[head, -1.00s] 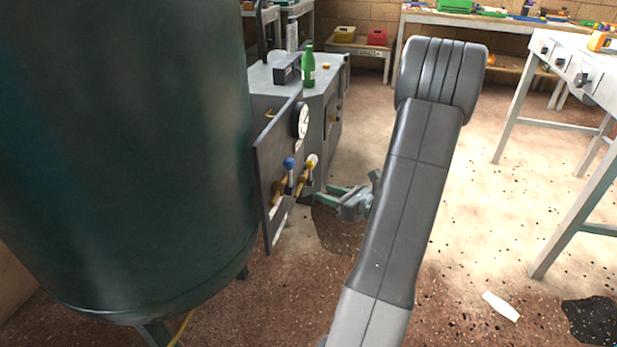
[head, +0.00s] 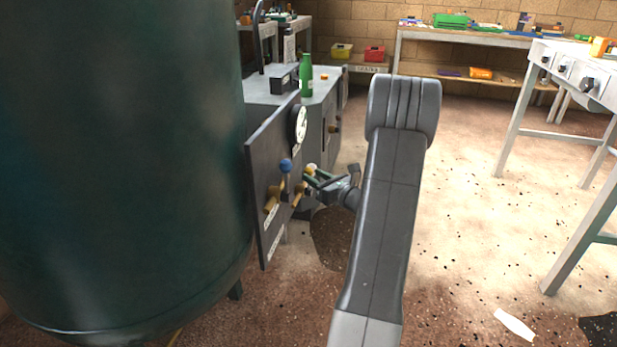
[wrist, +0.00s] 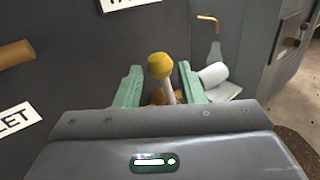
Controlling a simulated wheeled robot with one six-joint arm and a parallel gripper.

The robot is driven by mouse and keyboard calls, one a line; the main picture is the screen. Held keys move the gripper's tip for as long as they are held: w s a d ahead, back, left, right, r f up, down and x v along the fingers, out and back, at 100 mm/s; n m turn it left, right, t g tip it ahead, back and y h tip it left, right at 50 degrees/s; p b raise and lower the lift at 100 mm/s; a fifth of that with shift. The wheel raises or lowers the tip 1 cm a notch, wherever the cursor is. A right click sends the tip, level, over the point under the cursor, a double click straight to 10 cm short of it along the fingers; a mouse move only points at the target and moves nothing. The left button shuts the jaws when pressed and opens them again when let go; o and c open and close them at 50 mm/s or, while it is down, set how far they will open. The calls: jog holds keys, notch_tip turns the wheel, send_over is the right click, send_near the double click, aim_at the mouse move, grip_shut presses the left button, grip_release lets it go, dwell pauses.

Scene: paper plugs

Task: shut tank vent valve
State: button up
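A dark valve panel (head: 258,190) stands beside the big green tank (head: 120,160). It carries a blue-knobbed lever valve (head: 285,166) and, to its right, a yellow-knobbed lever valve (head: 311,169), both on brass bodies. My gripper (head: 314,179) is at the yellow-knobbed one. In the wrist view the two green fingers of my gripper (wrist: 160,70) are apart, with the yellow knob (wrist: 160,65) and its pale stem between them. I see a gap on each side, so no grip shows. Panel labels are cut off; one ends in "LET" (wrist: 17,120).
A round gauge (head: 299,124) sits higher on the panel. A grey cabinet (head: 322,95) behind it bears a green bottle (head: 306,76). White cylinders (wrist: 214,75) lie right of the fingers in the wrist view.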

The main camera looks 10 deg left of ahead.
aim_at(310, 169)
jog(key=shift+x, duration=1.7)
grip_shut()
jog(key=shift+w+r+p, duration=0.1)
jog(key=shift+r+p, duration=0.15)
jog(key=shift+p, duration=0.25)
jog(key=shift+w+r+m+h+p, duration=0.1)
jog(key=shift+w+m+h+p, duration=0.35)
jog(key=shift+p, duration=0.7)
jog(key=shift+w+f+m+g+p, duration=0.25)
jog(key=shift+m+g+p, duration=0.15)
jog(key=shift+p, duration=0.4)
